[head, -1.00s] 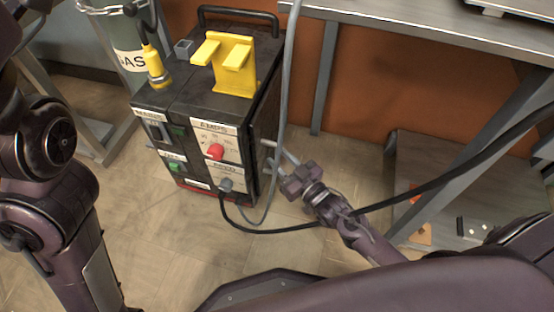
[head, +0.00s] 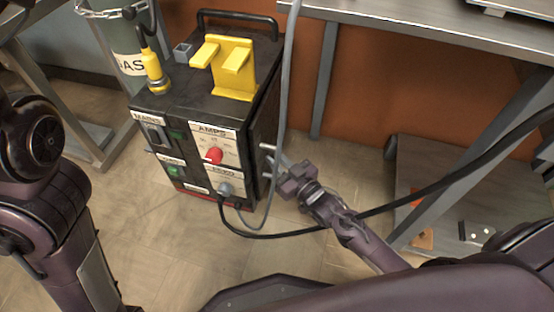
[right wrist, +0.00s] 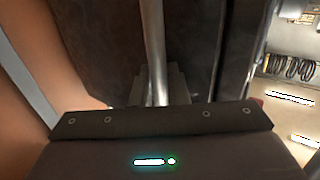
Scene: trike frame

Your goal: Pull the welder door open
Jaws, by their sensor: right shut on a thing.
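The welder (head: 190,100) is a black box with yellow brackets on top and a labelled front panel, standing on the floor left of centre. Its dark right side (head: 263,118) faces my right arm. My right gripper (head: 274,163) is at that side, shut on a silver bar handle. In the right wrist view the handle (right wrist: 155,50) runs upright against a dark scuffed panel (right wrist: 95,45), down between the fingers. The fingers partly hide it in the head view. I cannot tell whether the door stands ajar. My left gripper is out of frame.
A grey cable (head: 285,90) hangs in front of the welder's right side, and a black cable (head: 400,200) runs past my right forearm. A metal table (head: 420,25) stands at right. A gas bottle (head: 128,62) stands at back left.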

